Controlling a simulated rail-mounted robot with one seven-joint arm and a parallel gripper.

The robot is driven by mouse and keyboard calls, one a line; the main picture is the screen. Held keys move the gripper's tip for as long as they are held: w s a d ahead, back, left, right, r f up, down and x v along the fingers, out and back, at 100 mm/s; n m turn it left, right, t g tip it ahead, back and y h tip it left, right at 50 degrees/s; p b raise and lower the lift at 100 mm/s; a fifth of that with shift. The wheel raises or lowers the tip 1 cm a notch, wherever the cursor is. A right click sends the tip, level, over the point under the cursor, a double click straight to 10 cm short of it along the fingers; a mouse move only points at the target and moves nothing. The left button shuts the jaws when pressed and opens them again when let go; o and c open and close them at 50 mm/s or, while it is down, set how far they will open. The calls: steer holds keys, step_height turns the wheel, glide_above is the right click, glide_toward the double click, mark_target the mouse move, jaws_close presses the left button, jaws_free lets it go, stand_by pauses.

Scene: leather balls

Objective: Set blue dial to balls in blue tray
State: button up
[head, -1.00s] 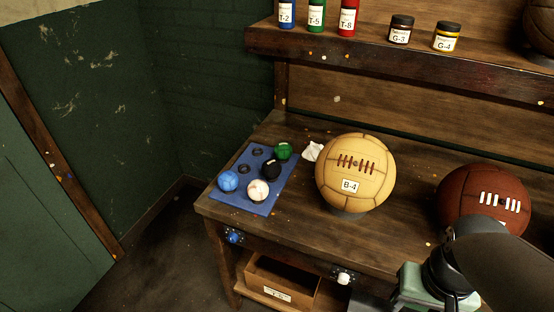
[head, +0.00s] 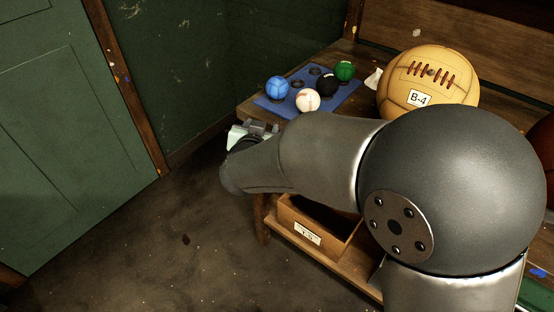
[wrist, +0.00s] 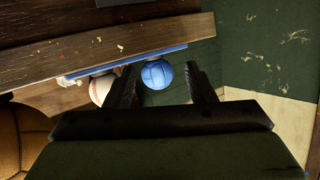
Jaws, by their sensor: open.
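The blue tray (head: 272,108) lies on the table's left end. On it are a blue ball (head: 277,87), a white ball (head: 307,100), a black ball (head: 327,85) and a green ball (head: 345,71); some dark round holders are empty. My gripper (head: 262,126) is at the table's front left corner, partly hidden by my arm. In the wrist view my gripper (wrist: 162,68) is open, its fingers apart with nothing held; the blue ball (wrist: 157,74) shows beyond them. The blue dial on the table front is hidden behind my arm in the head view and I cannot make it out in the wrist view.
A large tan ball B-4 (head: 427,78) stands right of the tray. A wooden box (head: 300,224) sits on the low shelf under the table. My arm covers much of the table front. The floor to the left is clear.

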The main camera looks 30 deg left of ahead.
steer(key=s+a+f+m+t+h+b, duration=0.2)
steer(key=s+f+t+h+b, duration=0.4)
steer(key=s+f, duration=0.8)
steer(key=w+d+r+g+h, duration=0.1)
steer(key=w, duration=1.5)
steer(key=shift+w+d, duration=0.15)
steer(key=shift+w, duration=0.1)
steer(key=shift+r, duration=0.1)
steer(key=c, duration=1)
